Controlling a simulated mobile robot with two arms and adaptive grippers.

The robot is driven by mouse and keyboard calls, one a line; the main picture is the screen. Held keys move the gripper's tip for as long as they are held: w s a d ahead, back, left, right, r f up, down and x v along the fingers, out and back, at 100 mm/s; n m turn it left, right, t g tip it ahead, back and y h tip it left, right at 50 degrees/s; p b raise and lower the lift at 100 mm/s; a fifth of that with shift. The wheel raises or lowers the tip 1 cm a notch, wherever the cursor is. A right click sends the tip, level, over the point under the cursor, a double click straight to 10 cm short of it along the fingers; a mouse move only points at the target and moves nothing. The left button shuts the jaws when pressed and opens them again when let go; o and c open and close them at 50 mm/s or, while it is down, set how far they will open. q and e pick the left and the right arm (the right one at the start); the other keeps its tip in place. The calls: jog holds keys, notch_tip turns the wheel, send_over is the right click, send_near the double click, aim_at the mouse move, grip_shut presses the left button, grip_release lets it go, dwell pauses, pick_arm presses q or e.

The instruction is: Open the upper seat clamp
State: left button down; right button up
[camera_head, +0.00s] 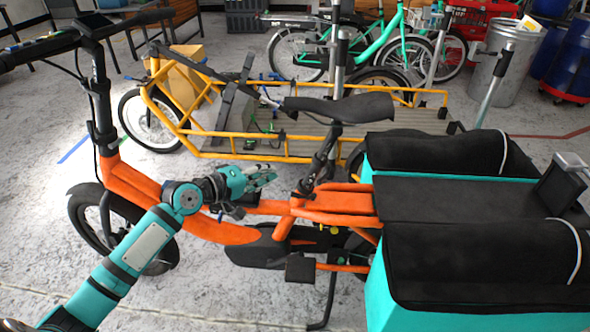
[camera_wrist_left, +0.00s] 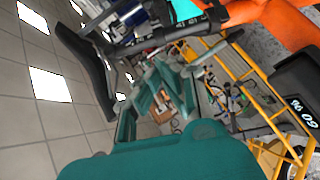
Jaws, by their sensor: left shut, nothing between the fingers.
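The orange cargo bike's black saddle (camera_head: 345,106) sits on a dark seat post (camera_head: 326,150) that runs down to the orange frame (camera_head: 330,200). Dark clamp parts show along the post, but the upper seat clamp's lever is too small to make out. My left gripper (camera_head: 266,176) is shut and empty, left of the post and apart from it, above the frame's top tube. In the left wrist view, its teal fingers (camera_wrist_left: 152,88) reach forward; the saddle (camera_wrist_left: 90,62) shows at left and the post (camera_wrist_left: 150,42) along the top. My right gripper is out of view.
Black bags with teal sides (camera_head: 445,155) hang at the bike's rear. A yellow cargo bike (camera_head: 290,150) with a wooden bed stands close behind. Handlebars (camera_head: 70,40) are at the upper left. Open concrete floor (camera_head: 60,250) lies at left.

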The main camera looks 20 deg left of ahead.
pick_arm(q)
jog(key=w+d+f, duration=0.3)
jog(key=w+d, duration=0.4)
jog(key=d, duration=0.1)
jog(key=shift+d+f, duration=0.15)
jog(key=shift+d, duration=0.05)
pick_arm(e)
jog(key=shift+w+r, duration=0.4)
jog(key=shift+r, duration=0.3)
pick_arm(q)
jog(key=shift+w, duration=0.1)
